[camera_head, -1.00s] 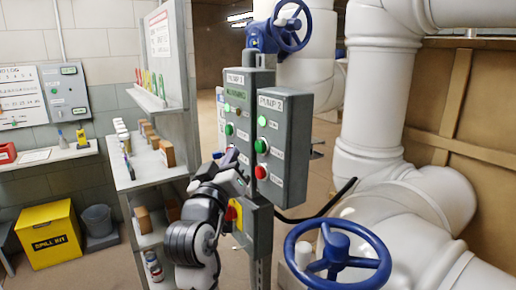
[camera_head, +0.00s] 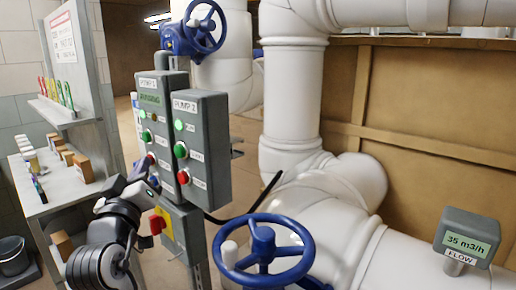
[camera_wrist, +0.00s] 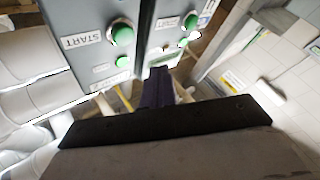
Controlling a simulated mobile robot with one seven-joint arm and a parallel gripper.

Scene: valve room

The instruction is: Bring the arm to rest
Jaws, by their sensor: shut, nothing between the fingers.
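My arm reaches up from the lower left in the head view. My gripper (camera_head: 146,176) is beside the lower front of the grey PUMP 1 box (camera_head: 150,107), whose display reads RUNNING. Whether it touches the box cannot be told. In the wrist view the dark fingers (camera_wrist: 158,86) are together and empty, close to the grey boxes with green buttons and a START label (camera_wrist: 81,40). The PUMP 2 box (camera_head: 201,146) stands just right of PUMP 1, with a lit green lamp and a red button.
A blue handwheel (camera_head: 264,250) is low in front, right of my arm; another blue valve wheel (camera_head: 205,27) is above the boxes. White pipes (camera_head: 345,215) fill the right, with a flow meter (camera_head: 467,238) reading 35 m3/h. A shelf (camera_head: 60,185) stands left.

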